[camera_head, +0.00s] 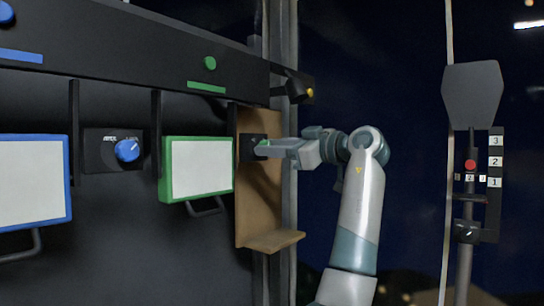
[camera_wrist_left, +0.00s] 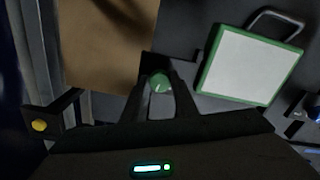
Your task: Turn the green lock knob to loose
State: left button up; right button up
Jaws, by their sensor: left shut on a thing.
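The green lock knob (camera_wrist_left: 160,80) sits on a small black plate on the wooden panel. In the left wrist view it is between the two fingers of my left gripper (camera_wrist_left: 159,88), which is shut on it. In the head view my left gripper (camera_head: 262,148) reaches the plate (camera_head: 247,155) from the right, and only a bit of green shows at its fingertips. The knob's pointer and markings cannot be read. My right gripper is not in view.
A green-framed white panel (camera_head: 203,167) hangs left of the wooden panel (camera_head: 252,208). Further left are a blue knob (camera_head: 127,150) and a blue-framed panel (camera_head: 32,182). A green button (camera_head: 210,63) is on the rail above. A numbered post (camera_head: 495,160) with a red knob (camera_head: 470,165) stands at right.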

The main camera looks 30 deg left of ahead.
pick_arm(q)
jog(key=n+b, duration=0.2)
jog(key=n, duration=0.9)
dwell(0.4)
jog(key=o, duration=1.1)
jog(key=shift+c, duration=0.2)
jog(key=shift+b, duration=0.3)
jog(key=s+d+b, duration=0.1)
jog(key=d+b, duration=0.4)
jog(key=d, duration=1.2)
jog(key=shift+s+d, duration=0.2)
jog(key=shift+s, duration=0.05)
jog(key=shift+w+f, duration=0.1)
